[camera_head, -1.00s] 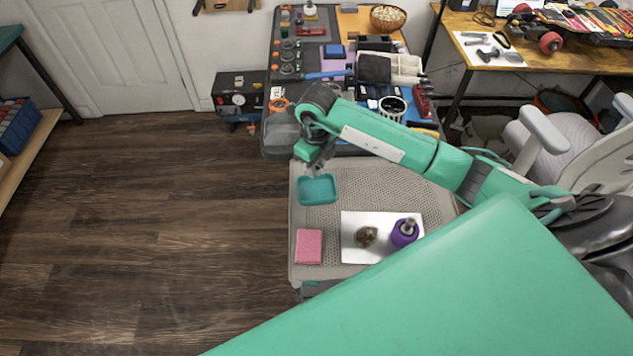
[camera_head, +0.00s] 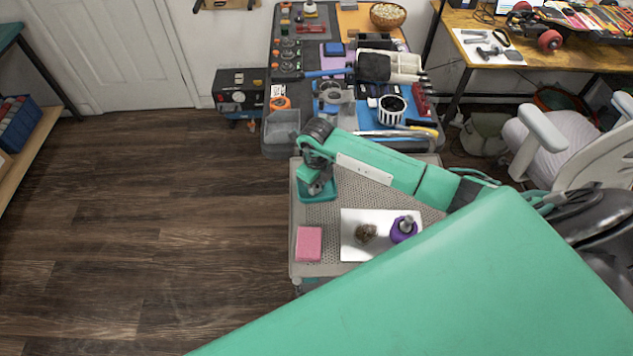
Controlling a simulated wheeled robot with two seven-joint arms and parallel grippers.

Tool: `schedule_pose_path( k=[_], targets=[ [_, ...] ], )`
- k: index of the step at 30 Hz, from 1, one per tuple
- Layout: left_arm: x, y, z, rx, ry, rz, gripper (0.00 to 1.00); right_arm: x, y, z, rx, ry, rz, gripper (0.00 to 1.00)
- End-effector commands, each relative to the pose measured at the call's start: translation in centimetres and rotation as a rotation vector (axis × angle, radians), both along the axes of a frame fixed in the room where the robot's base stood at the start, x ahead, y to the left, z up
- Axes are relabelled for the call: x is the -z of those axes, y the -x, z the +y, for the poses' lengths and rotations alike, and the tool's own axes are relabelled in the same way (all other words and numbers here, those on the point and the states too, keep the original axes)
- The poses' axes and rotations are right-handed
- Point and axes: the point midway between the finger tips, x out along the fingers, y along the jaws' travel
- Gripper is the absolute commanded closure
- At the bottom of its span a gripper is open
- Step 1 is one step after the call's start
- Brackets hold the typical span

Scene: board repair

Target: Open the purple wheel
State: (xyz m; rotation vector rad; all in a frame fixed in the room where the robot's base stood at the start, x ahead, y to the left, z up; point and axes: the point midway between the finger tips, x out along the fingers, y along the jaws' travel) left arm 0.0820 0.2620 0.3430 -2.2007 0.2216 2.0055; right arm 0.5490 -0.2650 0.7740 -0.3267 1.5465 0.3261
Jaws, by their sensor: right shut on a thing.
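The purple wheel (camera_head: 403,230) sits on a white sheet (camera_head: 352,248) on the grey perforated cart top (camera_head: 376,190). A grey metal part sticks up from its middle. My left gripper is out of view.
A brownish lump (camera_head: 365,233) lies left of the wheel, and a pink sponge-like block (camera_head: 309,243) is at the cart's left edge. Behind the cart stands a workbench crowded with tools and a white slotted cup (camera_head: 391,110). The wooden floor (camera_head: 150,220) at left is clear.

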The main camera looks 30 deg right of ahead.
Motion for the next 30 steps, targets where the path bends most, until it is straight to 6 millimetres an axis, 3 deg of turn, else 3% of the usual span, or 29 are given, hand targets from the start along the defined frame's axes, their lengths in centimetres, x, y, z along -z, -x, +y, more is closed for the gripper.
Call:
schedule_pose_path(
  k=[1,2,5,17,30],
  targets=[
    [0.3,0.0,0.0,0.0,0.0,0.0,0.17,0.3,0.0,0.0,0.0,0.001,0.0,1.0],
    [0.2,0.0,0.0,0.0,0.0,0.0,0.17,0.2,0.0,0.0,0.0,0.0,0.0,0.68],
    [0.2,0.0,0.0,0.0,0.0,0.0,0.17,0.2,0.0,0.0,0.0,0.0,0.0,0.5],
    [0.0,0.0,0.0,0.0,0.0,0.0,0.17,-0.5,-0.1,0.0,0.0,0.0,-0.002,0.5],
    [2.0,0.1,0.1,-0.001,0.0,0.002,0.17,-9.2,-0.1,0.0,-0.002,0.0,-0.004,0.5]
  ],
)
